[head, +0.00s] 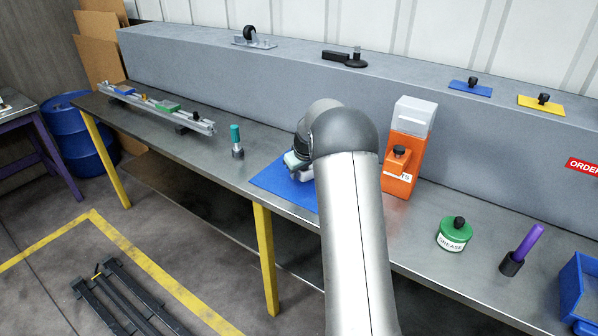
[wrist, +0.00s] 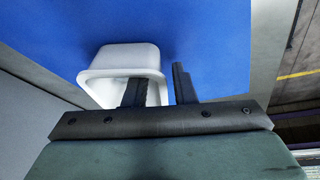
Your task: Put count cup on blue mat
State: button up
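The count cup (wrist: 125,58) is a white, square-rimmed cup in the wrist view, with the blue mat (wrist: 210,35) behind and around it. Its base looks to be on the mat, with its open rim toward my wrist. My gripper (wrist: 160,88) is open at the cup's rim. One finger reaches inside the cup and the other stands outside its right wall, with a blue gap between wall and finger. In the head view the blue mat (head: 270,180) lies on the bench, partly covered by my arm, which hides the fingertips.
An orange dispenser (head: 402,160) stands close right of my arm. A teal-topped tool (head: 236,140) stands left of the mat. A green grease tub (head: 454,234), a purple-handled tool (head: 522,250) and a blue bin (head: 580,290) are farther right. The bench's front edge runs close to the mat.

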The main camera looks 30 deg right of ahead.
jog(key=shift+r, duration=0.45)
jog(key=b+v, duration=0.1)
jog(key=v, duration=1.1)
jog(key=s+a+g, duration=0.1)
jog(key=s+a, duration=0.6)
jog(key=a, duration=0.1)
jog(key=s+a+f+g, duration=0.1)
jog(key=s+a, duration=0.3)
jog(key=s, duration=0.6)
jog(key=s+a+f+m+g, duration=0.1)
jog(key=s+a, duration=0.4)
jog(key=s, duration=0.6)
jog(key=s+a+f+g, duration=0.1)
jog(key=s+a+f, duration=0.2)
jog(key=s, duration=0.7)
jog(key=shift+s+a, duration=0.15)
jog(key=shift+a, duration=0.9)
